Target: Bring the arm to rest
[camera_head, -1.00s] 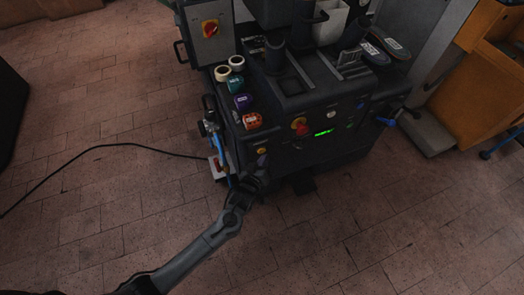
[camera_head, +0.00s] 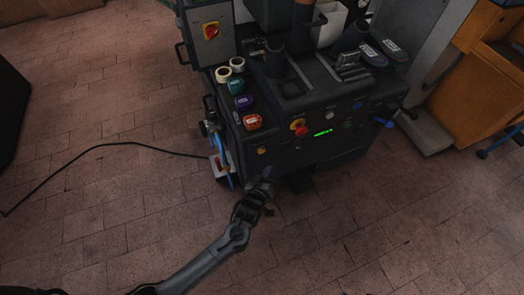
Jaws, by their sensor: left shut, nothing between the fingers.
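My left arm comes in from the bottom left. My left gripper (camera_head: 266,178) is small and dark in the head view, in front of the lower front of the heel press (camera_head: 310,155). It looks shut, with nothing seen in it. I cannot tell from this view whether it touches the machine. My right arm and gripper are not in view.
A black cable (camera_head: 110,145) runs over the floor at left. An orange cabinet (camera_head: 470,100) stands at right. The front floor is clear.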

